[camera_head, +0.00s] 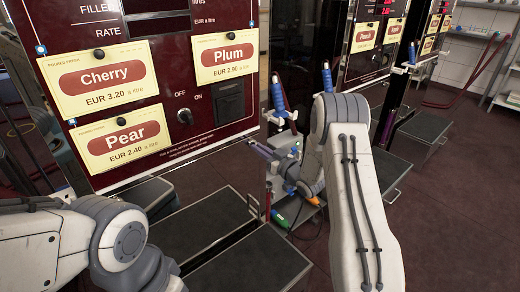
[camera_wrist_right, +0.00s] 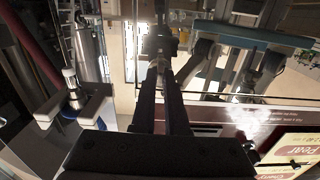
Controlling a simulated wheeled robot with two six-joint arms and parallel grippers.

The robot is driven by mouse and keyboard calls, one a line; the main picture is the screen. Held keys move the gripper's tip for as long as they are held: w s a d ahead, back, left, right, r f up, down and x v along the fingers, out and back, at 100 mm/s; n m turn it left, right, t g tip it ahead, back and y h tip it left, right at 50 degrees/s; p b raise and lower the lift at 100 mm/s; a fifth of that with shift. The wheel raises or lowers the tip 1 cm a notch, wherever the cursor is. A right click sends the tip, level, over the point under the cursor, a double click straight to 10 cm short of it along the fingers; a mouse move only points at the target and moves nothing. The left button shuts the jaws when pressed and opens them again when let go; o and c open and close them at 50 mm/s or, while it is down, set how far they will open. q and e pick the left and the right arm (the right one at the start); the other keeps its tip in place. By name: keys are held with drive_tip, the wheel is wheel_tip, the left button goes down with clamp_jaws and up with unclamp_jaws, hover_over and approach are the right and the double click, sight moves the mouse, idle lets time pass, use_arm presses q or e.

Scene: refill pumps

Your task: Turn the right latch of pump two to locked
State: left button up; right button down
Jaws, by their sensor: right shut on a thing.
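The nearest pump has a dark red front panel (camera_head: 205,110) with Cherry, Plum and Pear price cards. My right arm reaches over to this pump's right side edge. My right gripper (camera_wrist_right: 160,68) is shut, its two dark fingers close together on a small dark part at their tips. That part is probably the right latch, but its shape and turn position are hidden by the fingers. In the head view, the right gripper (camera_head: 276,160) is partly hidden behind my forearm. My left forearm crosses the lower left, and its gripper is out of view.
Blue-handled nozzles (camera_head: 279,97) stand beside the pump, just above my right gripper. More red pumps (camera_head: 375,40) stand behind. Dark step boxes (camera_head: 250,262) fill the lower middle. A white holder (camera_wrist_right: 98,108) lies left of the fingers in the wrist view. Open floor (camera_head: 450,210) is at right.

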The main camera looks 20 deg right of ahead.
drive_tip(key=c, duration=0.9)
unclamp_jaws()
drive_tip(key=shift+c, duration=0.2)
drive_tip(key=p+v, duration=0.1)
drive_tip(key=v, duration=0.9)
drive_tip(key=shift+s, duration=0.2)
drive_tip(key=shift+d, duration=0.1)
